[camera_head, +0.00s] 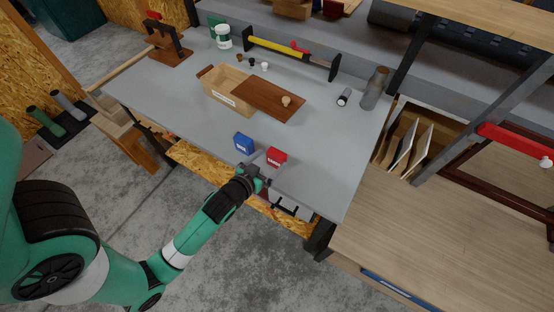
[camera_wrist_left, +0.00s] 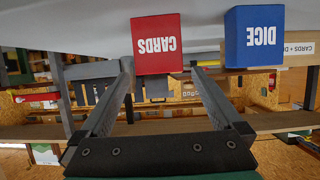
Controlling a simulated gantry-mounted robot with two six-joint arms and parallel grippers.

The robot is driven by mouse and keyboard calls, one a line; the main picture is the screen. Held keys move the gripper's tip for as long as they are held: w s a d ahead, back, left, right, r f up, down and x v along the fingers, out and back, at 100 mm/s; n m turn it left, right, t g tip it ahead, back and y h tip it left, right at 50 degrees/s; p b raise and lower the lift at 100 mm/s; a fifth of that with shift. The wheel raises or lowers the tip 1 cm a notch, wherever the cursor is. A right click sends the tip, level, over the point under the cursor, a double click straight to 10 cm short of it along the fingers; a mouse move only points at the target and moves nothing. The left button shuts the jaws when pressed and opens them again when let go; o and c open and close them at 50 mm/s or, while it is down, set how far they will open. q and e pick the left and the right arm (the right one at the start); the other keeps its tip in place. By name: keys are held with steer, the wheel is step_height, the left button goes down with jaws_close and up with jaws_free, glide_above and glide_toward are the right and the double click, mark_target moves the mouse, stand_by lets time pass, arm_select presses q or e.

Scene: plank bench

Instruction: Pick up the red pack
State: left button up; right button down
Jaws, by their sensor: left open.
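The red pack (camera_head: 276,157), marked CARDS, stands near the front edge of the grey bench top. It also shows upside down in the left wrist view (camera_wrist_left: 157,43). My left gripper (camera_head: 262,166) is open at the pack's near side. In the left wrist view its two fingertips (camera_wrist_left: 162,70) lie to either side of the pack's lower part in the picture, with gaps. I cannot tell how far the pack reaches between them. My right gripper is not in view.
A blue pack (camera_head: 243,143), marked DICE, stands close beside the red one. Behind are an open wooden box (camera_head: 226,97), its brown lid (camera_head: 268,97), a dark cylinder (camera_head: 344,97) and a grey-brown cylinder (camera_head: 374,88). The bench right of the red pack is clear.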

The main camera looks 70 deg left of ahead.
mark_target(274, 156)
arm_select(q)
steer(key=shift+w+a+f, duration=0.1)
steer(key=shift+w+f, duration=0.05)
steer(key=b+x, duration=0.2)
steer(key=x, duration=0.2)
steer(key=shift+w+a+f, duration=0.1)
steer(key=shift+w+a, duration=0.1)
steer(key=shift+w, duration=0.15)
steer(key=c, duration=1.2)
steer(key=shift+c, duration=0.2)
